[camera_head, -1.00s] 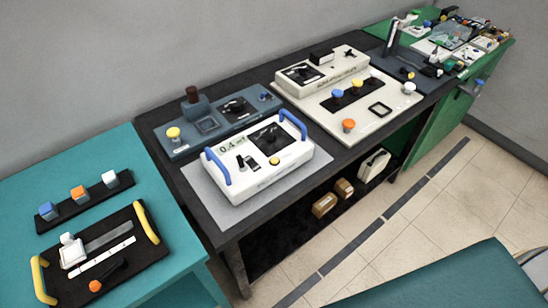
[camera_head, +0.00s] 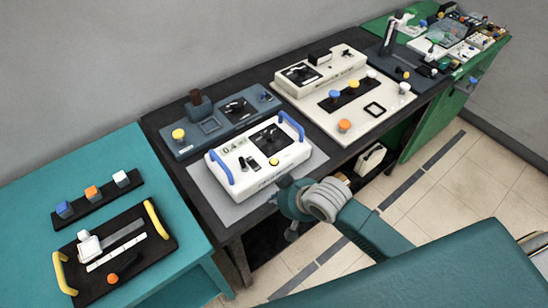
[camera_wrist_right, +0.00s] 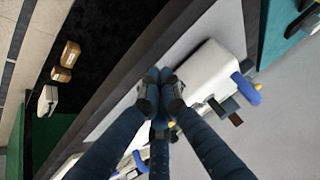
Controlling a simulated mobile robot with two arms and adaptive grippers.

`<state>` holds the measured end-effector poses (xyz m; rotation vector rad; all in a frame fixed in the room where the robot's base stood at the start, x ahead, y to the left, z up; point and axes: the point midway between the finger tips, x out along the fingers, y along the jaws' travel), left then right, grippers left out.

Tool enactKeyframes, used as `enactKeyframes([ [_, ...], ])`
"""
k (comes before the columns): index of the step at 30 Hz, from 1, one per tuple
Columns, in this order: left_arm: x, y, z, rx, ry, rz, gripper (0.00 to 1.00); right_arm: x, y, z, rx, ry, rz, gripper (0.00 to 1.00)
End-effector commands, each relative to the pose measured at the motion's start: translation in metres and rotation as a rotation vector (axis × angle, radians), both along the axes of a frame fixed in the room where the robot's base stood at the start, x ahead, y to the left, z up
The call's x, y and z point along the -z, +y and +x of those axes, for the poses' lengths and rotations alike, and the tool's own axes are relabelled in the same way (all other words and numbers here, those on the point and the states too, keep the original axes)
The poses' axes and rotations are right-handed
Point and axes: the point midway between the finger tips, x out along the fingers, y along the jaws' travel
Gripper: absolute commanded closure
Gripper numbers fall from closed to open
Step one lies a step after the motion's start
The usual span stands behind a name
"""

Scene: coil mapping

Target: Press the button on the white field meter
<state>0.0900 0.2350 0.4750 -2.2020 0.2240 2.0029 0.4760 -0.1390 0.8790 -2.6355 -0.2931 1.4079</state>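The white field meter (camera_head: 237,154) has blue handles, a dark dial and a reading of 0.4. It sits on a grey mat on the dark bench. Its yellow button (camera_head: 274,161) is on the front part of the top face. My right gripper (camera_head: 284,186) is just in front of the meter's near right side, apart from the button. In the right wrist view its fingers (camera_wrist_right: 160,90) come together with nothing between them. The white meter body (camera_wrist_right: 213,68) and a blue handle (camera_wrist_right: 246,89) show beyond the fingers. My left gripper is not in view.
A blue-grey device (camera_head: 183,151) with a yellow knob stands behind the meter. A beige console (camera_head: 340,68) and a white panel (camera_head: 392,118) are to the right. A teal table (camera_head: 35,205) is at left. Boxes (camera_wrist_right: 70,54) sit on the lower shelf.

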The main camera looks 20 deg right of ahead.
Motion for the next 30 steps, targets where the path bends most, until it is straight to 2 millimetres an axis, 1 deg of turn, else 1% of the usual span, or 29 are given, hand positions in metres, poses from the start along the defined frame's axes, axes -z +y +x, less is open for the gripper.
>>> enactKeyframes([
  [1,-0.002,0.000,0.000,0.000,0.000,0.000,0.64,-0.018,-0.001,0.019,0.007,-0.027,0.018,1.00],
  [4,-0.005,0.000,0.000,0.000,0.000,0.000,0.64,-0.053,0.001,0.049,0.040,-0.057,0.087,1.00],
  [6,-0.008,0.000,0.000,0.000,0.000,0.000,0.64,-0.077,-0.002,0.067,0.075,-0.066,0.136,1.00],
  [9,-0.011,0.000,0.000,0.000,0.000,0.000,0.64,-0.109,-0.013,0.089,0.139,-0.065,0.204,1.00],
  [12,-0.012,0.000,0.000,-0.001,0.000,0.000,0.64,-0.132,-0.026,0.103,0.206,-0.053,0.259,1.00],
  [15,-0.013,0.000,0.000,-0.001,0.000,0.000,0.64,-0.146,-0.034,0.109,0.253,-0.043,0.297,1.00],
  [18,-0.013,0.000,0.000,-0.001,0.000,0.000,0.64,-0.150,-0.038,0.112,0.275,-0.037,0.314,1.00],
  [30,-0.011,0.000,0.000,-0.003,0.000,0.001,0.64,-0.149,-0.038,0.112,0.278,-0.036,0.318,1.00],
])
